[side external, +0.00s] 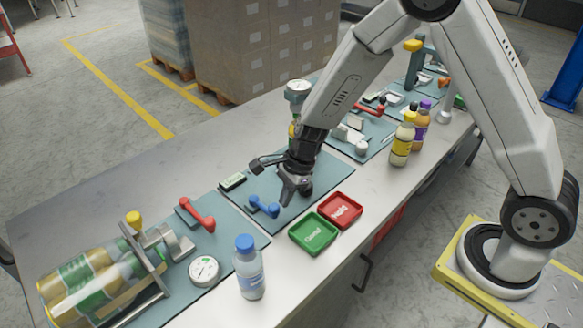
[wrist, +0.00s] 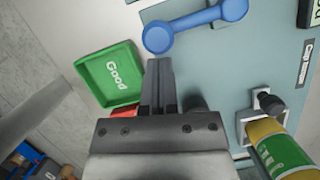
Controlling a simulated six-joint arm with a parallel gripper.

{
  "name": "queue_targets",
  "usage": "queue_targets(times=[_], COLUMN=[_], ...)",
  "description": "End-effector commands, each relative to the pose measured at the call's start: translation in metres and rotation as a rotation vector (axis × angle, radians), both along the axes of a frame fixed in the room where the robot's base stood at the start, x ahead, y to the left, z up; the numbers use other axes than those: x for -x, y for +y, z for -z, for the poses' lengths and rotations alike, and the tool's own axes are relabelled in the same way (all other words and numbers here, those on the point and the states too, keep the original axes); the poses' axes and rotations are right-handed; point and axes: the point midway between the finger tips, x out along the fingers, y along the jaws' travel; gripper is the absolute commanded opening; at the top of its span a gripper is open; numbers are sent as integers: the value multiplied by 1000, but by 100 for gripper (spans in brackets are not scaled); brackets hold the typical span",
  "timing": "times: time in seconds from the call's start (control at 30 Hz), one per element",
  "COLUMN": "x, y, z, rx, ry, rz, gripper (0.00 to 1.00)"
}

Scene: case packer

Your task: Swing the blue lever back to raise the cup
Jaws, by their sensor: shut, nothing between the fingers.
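The blue lever (side external: 263,206) lies low over the teal mat in the middle of the bench, beside my gripper. In the wrist view the blue lever (wrist: 195,25) crosses the top, with a round knob at each end. My gripper (side external: 288,194) points down just right of the lever in the side view. In the wrist view the closed fingers (wrist: 158,66) are empty, with a small gap in the picture between their tips and the lever's left knob. I cannot make out the cup; my arm hides part of that station.
A green Good tray (side external: 314,234) and a red tray (side external: 340,210) sit at the front edge near my gripper. A clear blue-capped bottle (side external: 249,268) stands front left. A red lever (side external: 197,214) is on the left mat. A green-labelled bottle (wrist: 280,152) is close by in the wrist view.

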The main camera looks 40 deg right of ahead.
Motion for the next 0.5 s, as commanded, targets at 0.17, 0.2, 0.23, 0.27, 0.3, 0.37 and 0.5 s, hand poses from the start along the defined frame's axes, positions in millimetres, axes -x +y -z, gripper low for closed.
queue_targets(times=[0.17, 0.2, 0.23, 0.27, 0.3, 0.37, 0.5], x=[0, 0, 0, 1, 1, 1, 2], y=[-5, -6, -7, -8, -10, -12, -19], z=[-12, -16, -19, -22, -26, -34, -51], rx=[0, 0, 1, 1, 0, 1, 1], ry=[-3, -4, -4, -3, -3, -4, -4], rz=[1, 1, 0, 0, 1, 0, 1], gripper=[0, 0, 0, 0, 0, 0, 0])
